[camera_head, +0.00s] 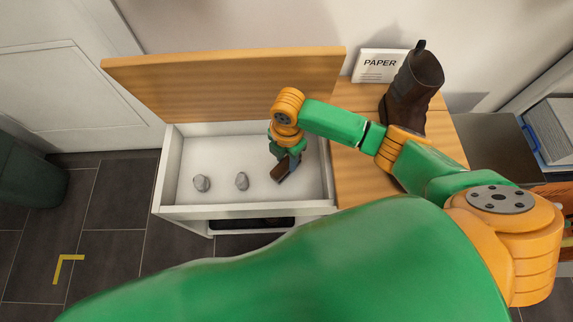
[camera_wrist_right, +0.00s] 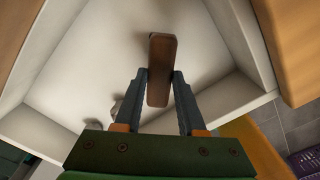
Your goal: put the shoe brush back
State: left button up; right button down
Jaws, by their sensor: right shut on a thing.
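The shoe brush is a brown wooden block (camera_wrist_right: 161,62), held between the two fingers of my right gripper (camera_wrist_right: 161,88) in the right wrist view. In the head view the brush (camera_head: 283,171) is inside the open white compartment (camera_head: 172,170), at its right side, under my right gripper (camera_head: 290,157). I cannot tell whether the brush touches the compartment floor. The wooden lid (camera_head: 220,80) stands raised behind the compartment. My left gripper is not in view.
Two grey crumpled lumps, one on the left (camera_head: 201,183) and one in the middle (camera_head: 242,181), lie on the compartment floor. To the right, a wooden top (camera_head: 352,185) carries a dark brown boot (camera_head: 412,92) and a white PAPER sign (camera_head: 379,66).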

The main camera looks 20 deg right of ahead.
aim_at(287, 162)
notch_tip(287, 162, down, 2)
jog(key=shift+s+f, duration=0.1)
jog(key=shift+f, duration=0.1)
jog(key=c, duration=0.5)
grip_release()
notch_tip(287, 162, up, 7)
jog(key=p, duration=0.3)
jog(key=shift+r, duration=0.5)
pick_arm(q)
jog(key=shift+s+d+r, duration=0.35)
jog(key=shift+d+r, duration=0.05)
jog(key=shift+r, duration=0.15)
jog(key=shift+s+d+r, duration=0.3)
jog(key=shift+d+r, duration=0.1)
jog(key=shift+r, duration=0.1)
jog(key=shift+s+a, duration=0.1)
